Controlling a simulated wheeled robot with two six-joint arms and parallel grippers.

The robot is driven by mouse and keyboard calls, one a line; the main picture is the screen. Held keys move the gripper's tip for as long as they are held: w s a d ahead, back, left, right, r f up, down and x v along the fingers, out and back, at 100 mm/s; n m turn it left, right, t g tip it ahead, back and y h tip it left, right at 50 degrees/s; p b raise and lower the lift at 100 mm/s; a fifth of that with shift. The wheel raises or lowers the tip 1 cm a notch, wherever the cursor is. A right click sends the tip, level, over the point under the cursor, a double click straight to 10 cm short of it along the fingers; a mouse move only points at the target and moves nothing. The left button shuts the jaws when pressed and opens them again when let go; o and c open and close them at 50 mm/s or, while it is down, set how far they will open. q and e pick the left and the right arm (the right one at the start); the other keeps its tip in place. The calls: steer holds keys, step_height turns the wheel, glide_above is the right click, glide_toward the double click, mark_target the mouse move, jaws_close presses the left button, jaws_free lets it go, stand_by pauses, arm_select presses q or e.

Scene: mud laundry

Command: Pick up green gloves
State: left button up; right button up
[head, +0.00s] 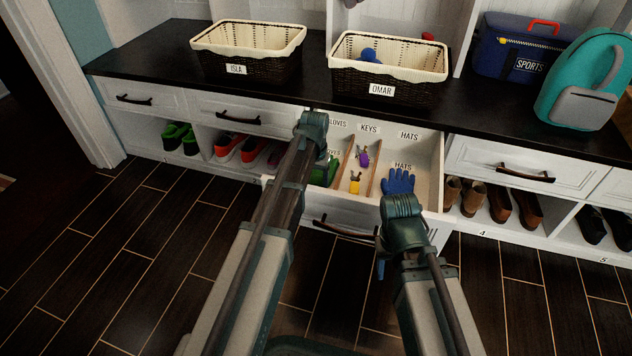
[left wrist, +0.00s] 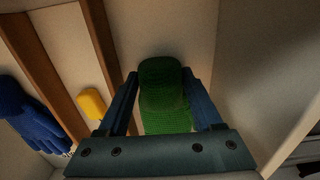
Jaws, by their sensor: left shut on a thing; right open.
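The green gloves (head: 332,170) are in the left compartment of the open drawer, partly hidden behind my left arm in the head view. In the left wrist view, the green gloves (left wrist: 165,100) lie between the two fingers of my left gripper (left wrist: 160,76), which is shut on them. Whether they are clear of the drawer floor I cannot tell. My right gripper (head: 380,264) is open and empty, low in front of the drawer by its dark handle; its wrist hides part of it.
The open drawer (head: 431,178) has wooden dividers, with keys on yellow and purple tags in the middle and blue gloves (head: 398,181) at right. The bench above holds two baskets (head: 248,68), a sports bag (head: 508,60) and a teal backpack (head: 583,80). Shoes fill the cubbies.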

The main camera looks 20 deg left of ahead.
step_height(320, 180, up, 18)
steer(key=p, duration=1.8)
steer(key=shift+d, duration=0.25)
